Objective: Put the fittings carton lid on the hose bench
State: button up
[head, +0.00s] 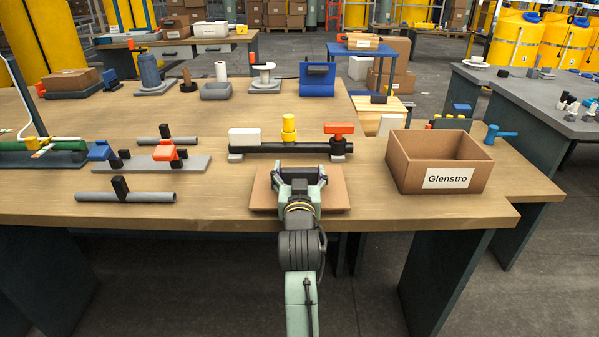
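A flat brown cardboard panel, which looks like the carton lid (262,197), lies at the front middle of the wooden bench (220,211). The open brown carton (437,188), labelled "Glenstro", stands on the bench to its right, with no lid on it. My gripper (301,176) is over the middle of the lid, coming from the front edge, and covers part of it. The fingers' outer parts look spread, but their tips and any grip on the lid are hidden. I cannot tell whether the lid touches the bench.
A black pipe assembly (285,149) with yellow and orange parts lies just behind the lid. Grey pipe pieces (135,197) lie to the left. A blue-handled item (497,134) is right of the carton. Clear wood lies between pipes and lid.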

jog(key=o, duration=0.4)
jog(key=shift+r, duration=0.1)
jog(key=shift+r, duration=0.25)
jog(key=s+p, duration=0.1)
jog(key=s, duration=0.8)
jog(key=shift+s+r, duration=0.15)
jog(key=shift+r, duration=0.05)
jog(key=shift+s+f+p, duration=0.15)
jog(key=shift+s+p, duration=0.55)
jog(key=shift+p, duration=1.3)
jog(key=shift+s+f+p, duration=0.15)
jog(key=shift+s+p, duration=0.5)
jog(key=shift+p, duration=1.35)
